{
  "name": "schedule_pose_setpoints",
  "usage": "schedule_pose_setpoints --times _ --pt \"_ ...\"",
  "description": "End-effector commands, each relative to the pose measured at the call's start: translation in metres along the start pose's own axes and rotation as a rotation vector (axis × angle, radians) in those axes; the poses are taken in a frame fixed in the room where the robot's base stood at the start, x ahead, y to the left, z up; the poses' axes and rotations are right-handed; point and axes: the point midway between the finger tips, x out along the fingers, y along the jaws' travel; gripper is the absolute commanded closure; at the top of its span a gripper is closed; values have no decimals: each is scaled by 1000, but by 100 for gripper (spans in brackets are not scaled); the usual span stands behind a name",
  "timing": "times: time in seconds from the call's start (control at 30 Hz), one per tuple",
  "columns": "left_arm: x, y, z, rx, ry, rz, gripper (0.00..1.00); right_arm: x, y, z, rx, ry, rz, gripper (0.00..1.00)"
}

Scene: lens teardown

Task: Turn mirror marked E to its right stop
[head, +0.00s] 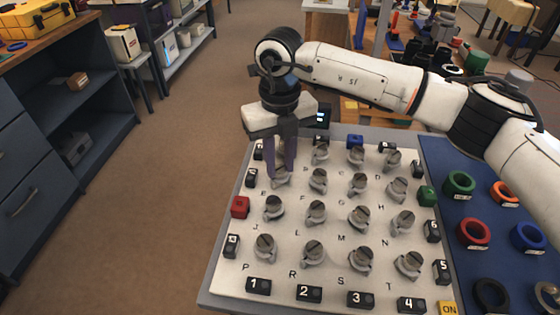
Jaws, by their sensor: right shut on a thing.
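The mirror marked E (281,182) is a small grey round knob-like piece on the white board (228,275), at the left end of the second row from the back. Its printed letter E shows at its lower left. My right gripper (282,170) points down over it, its two dark fingers shut on the mirror. The fingers hide much of the mirror, so its exact angle cannot be read. My left gripper is not in view.
Several similar mirrors stand close by, such as the one by J (273,208) and the one by F (318,181). Numbered black blocks, a red block (240,207) and a green block (427,196) line the board's edges. A blue mat (450,158) with coloured rings lies at right.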

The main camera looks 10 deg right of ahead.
Motion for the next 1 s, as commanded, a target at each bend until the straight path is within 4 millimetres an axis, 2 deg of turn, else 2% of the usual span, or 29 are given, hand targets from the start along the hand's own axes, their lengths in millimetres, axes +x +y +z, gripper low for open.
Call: schedule_pose_setpoints --times 0.63,0.67,0.77,1.0 --pt "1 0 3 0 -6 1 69 -2 0 1 55 -4 1 99" --pt "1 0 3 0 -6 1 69 -2 0 1 55 -4 1 75" --pt "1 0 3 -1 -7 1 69 -2 0 1 54 -4 0 58" --pt "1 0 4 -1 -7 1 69 -1 0 0 53 -2 0 58"
